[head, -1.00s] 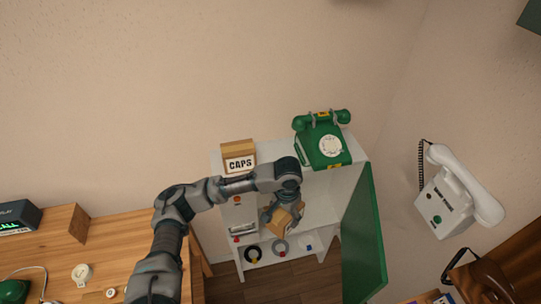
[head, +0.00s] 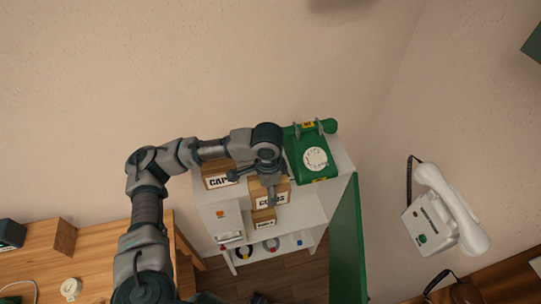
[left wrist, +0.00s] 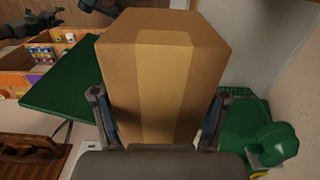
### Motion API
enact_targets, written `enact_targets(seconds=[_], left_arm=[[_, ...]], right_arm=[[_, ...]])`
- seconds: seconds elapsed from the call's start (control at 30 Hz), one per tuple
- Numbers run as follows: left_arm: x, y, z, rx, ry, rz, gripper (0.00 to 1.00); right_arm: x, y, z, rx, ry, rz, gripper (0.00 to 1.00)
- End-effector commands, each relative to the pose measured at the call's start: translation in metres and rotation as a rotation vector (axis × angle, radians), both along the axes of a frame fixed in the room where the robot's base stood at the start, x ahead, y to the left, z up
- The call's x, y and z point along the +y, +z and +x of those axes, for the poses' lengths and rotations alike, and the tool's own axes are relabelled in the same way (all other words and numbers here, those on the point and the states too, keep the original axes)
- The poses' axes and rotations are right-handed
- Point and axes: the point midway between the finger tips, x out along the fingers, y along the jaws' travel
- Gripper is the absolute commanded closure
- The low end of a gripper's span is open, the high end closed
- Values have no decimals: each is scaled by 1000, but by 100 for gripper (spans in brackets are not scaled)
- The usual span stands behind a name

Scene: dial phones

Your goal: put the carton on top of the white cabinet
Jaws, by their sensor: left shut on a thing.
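My left gripper (head: 268,182) is shut on a brown carton (head: 279,196) with a white label that seems to read CORDS. The fingers grip its two sides, and it appears upright. In the left wrist view the carton (left wrist: 165,75) fills the middle, with a tan tape strip. It is over or just in front of the front edge of the white cabinet (head: 206,212)'s top, between the CAPS carton and the green phone; I cannot tell whether it touches. A dark shape (left wrist: 40,20) at the wrist view's upper left may be my right gripper; its state is unclear.
The CAPS carton (head: 216,176) stands left on the cabinet top, the green dial phone (head: 314,158) right. A smaller labelled carton (head: 264,217) shows below the held one. The green door (head: 347,245) stands open. A white phone (head: 440,215) hangs on the right wall.

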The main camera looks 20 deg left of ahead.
Motion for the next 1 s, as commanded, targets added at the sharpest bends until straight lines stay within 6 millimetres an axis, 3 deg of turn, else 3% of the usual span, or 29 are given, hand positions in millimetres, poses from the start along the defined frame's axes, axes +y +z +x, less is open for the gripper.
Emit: enact_targets(seconds=[0.4,0.67,0.83,1.0], left_arm=[[61,-11,100,1,8,0,76],[77,-13,122,-1,6,0,76],[77,-40,122,2,2,1,76],[76,-50,123,-1,2,1,76]], right_arm=[[0,11,2,3,0,-1,38],[0,13,3,2,0,0,38],[1,17,3,2,0,1,38],[1,17,2,3,0,0,38]])
